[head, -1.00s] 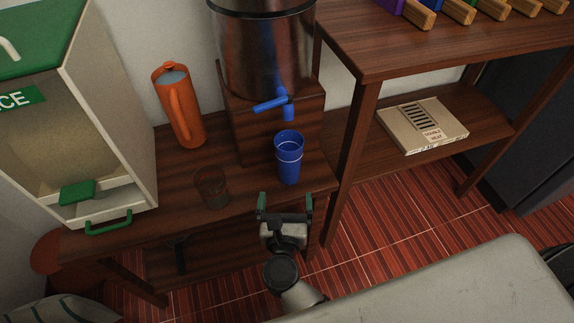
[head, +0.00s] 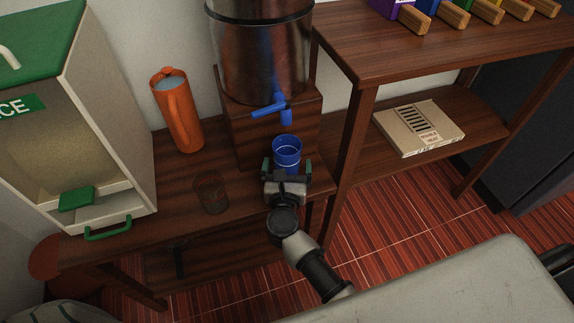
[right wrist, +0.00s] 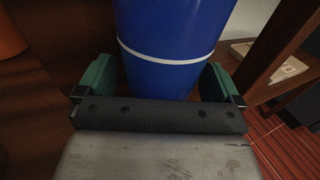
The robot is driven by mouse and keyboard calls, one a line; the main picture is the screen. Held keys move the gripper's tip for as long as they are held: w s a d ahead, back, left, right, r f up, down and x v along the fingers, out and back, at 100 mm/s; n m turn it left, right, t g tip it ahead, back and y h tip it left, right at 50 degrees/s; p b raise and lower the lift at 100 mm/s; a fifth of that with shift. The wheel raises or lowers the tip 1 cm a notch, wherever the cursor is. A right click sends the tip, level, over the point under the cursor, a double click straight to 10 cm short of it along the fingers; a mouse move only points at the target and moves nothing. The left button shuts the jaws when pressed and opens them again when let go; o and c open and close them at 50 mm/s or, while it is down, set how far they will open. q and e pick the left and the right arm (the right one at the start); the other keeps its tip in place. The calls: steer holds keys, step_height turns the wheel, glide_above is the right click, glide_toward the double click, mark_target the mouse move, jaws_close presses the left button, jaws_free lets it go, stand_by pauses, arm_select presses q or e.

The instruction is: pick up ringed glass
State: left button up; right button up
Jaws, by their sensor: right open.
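The ringed glass (head: 287,152) is a blue cup with a thin white ring, upright on the wooden table below the dispenser's blue tap. In the right wrist view the blue glass (right wrist: 172,58) fills the space ahead, its white ring in sight. My right gripper (head: 286,168) is open, its green fingers on either side of the glass. In the right wrist view the fingers of my right gripper (right wrist: 158,82) flank the glass, with a small gap visible at the right finger. The lower part of the glass is hidden behind the gripper in the head view. My left gripper is not in view.
A dark see-through glass (head: 211,192) stands left of the gripper. An orange pitcher (head: 180,115) stands behind it. The metal dispenser (head: 258,55) with its blue tap (head: 271,110) is just behind the ringed glass. An ice bin (head: 100,120) stands at left.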

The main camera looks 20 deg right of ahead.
steer(key=c, duration=1.3)
steer(key=shift+c, duration=0.2)
steer(key=shift+r, duration=0.2)
